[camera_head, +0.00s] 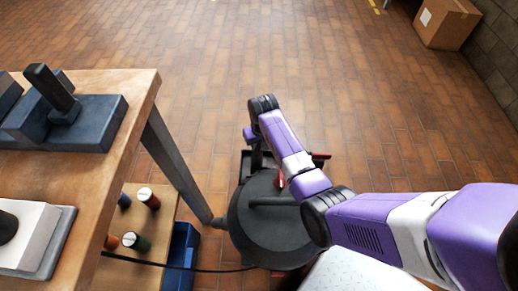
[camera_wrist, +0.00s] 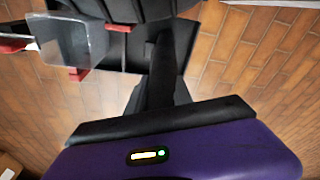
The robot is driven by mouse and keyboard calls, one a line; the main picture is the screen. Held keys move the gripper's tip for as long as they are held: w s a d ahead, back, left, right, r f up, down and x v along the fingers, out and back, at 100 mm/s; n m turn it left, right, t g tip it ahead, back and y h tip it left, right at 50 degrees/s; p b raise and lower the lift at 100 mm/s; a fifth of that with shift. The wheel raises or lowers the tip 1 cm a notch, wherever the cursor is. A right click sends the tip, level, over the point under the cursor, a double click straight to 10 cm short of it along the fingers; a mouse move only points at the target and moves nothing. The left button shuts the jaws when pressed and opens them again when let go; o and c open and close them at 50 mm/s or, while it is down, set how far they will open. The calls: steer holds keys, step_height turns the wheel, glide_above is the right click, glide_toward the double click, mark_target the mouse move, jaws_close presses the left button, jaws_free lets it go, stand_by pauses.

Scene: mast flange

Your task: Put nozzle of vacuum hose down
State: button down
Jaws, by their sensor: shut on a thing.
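The vacuum (camera_head: 285,235), with a round black lid and a bar handle, stands on the brick floor in the head view. My gripper (camera_wrist: 165,45) points down beyond the vacuum's far side; in the head view my wrist hides most of it. In the wrist view a dark tube-like shape runs up from my gripper's base to wide black parts at the top edge. My gripper is shut on the nozzle, but black against black hides where the nozzle begins and whether it touches anything below.
Red clips (camera_head: 320,155) show at the vacuum's far side. A workbench (camera_head: 118,135) stands left, with a blue bin (camera_head: 181,262) and spools (camera_head: 148,198) below. A thin black cable crosses the floor. A cardboard box (camera_head: 445,24) sits far right. The floor beyond is clear.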

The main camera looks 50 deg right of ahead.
steer(key=shift+f, duration=0.7)
steer(key=c, duration=1.1)
jaws_free()
steer(key=r+p, duration=0.1)
steer(key=r, duration=0.3)
steer(key=s+r+p, duration=0.1)
steer(key=r+p, duration=0.1)
steer(key=r, duration=0.2)
steer(key=a+r+p, duration=0.1)
steer(key=r, duration=0.3)
steer(key=shift+s, duration=0.25)
